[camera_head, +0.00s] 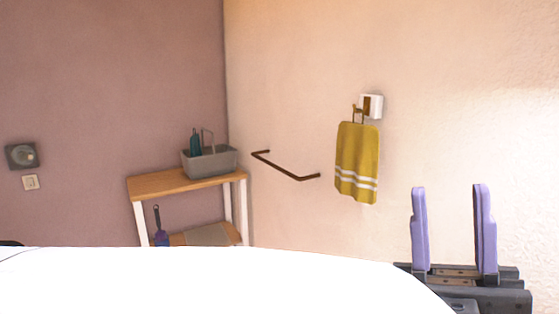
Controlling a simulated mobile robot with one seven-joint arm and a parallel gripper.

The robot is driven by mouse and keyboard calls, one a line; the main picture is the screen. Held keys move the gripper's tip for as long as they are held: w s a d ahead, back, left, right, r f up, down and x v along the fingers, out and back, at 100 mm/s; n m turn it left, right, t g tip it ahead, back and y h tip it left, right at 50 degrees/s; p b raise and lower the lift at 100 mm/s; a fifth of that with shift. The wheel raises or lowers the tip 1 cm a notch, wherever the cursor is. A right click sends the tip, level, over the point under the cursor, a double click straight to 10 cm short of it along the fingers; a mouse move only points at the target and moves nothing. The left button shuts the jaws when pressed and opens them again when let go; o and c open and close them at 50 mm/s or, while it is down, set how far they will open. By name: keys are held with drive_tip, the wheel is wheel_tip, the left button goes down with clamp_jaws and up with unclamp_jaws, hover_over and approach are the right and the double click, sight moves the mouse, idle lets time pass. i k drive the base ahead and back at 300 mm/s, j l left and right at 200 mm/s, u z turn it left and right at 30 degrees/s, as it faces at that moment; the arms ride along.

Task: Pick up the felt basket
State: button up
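A grey basket (209,162) with an upright handle, likely the felt basket, stands on the wooden top of a small shelf in the corner. A dark teal bottle (195,143) shows above its rim at the left; the rest of its inside is hidden. My gripper (449,192) is at the lower right, with its two purple fingers pointing up and spread apart. Nothing is between the fingers. It is far to the right of the basket and much nearer to the camera.
The shelf (150,185) has white legs and a lower board, partly hidden by a large white surface in front. A blue brush-like item (160,230) stands on the lower board. A brown rail (285,167) and a yellow towel (358,160) hang on the right wall.

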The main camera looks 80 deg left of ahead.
sight(218, 160)
drive_tip(key=j+u, duration=0.1)
drive_tip(key=u, duration=3.45)
drive_tip(key=i+l+u, duration=0.6)
drive_tip(key=i, duration=0.2)
drive_tip(key=i+l+u, duration=0.2)
drive_tip(key=i+l, duration=0.55)
drive_tip(key=l, duration=0.15)
